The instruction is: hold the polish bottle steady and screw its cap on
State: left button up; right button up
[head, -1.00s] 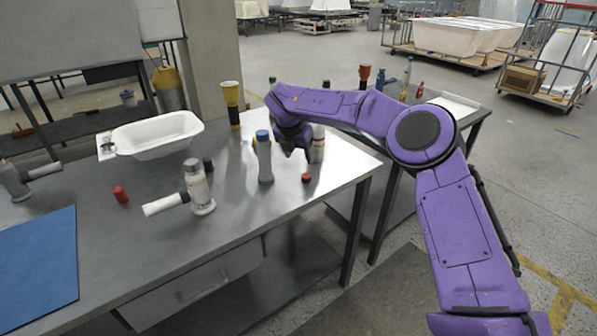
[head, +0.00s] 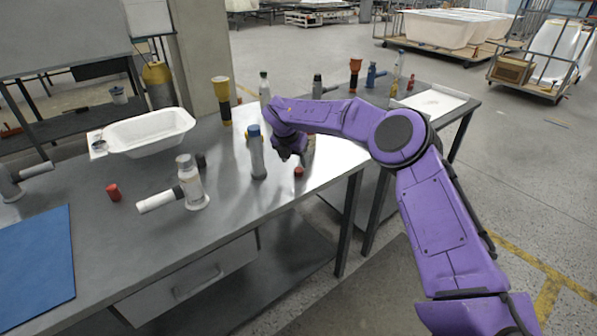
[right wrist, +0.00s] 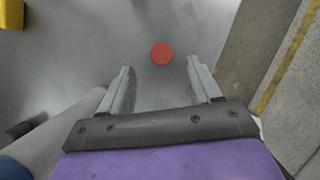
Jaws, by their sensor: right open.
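A small red cap (head: 298,172) lies on the grey table near its right edge. My right gripper (head: 290,157) is just above and behind it, open and empty, pointing down. In the right wrist view the red cap (right wrist: 161,54) lies ahead of the gap between the open fingers (right wrist: 162,85), untouched. A grey bottle with a blue top (head: 257,155) stands left of the gripper. I cannot tell which is the polish bottle.
A white tub shell (head: 150,132) sits at the back left, and a blue mat (head: 35,255) at front left. Another red piece (head: 114,192) lies near the middle left. A yellow-topped black tool (head: 222,98) stands behind. A second table (head: 455,118) stands at right.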

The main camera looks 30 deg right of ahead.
aim_at(298, 169)
jog(key=p+x, duration=0.1)
jog(key=x, duration=0.4)
jog(key=shift+f, duration=0.1)
jog(key=shift+s, duration=0.1)
jog(key=c, duration=1.1)
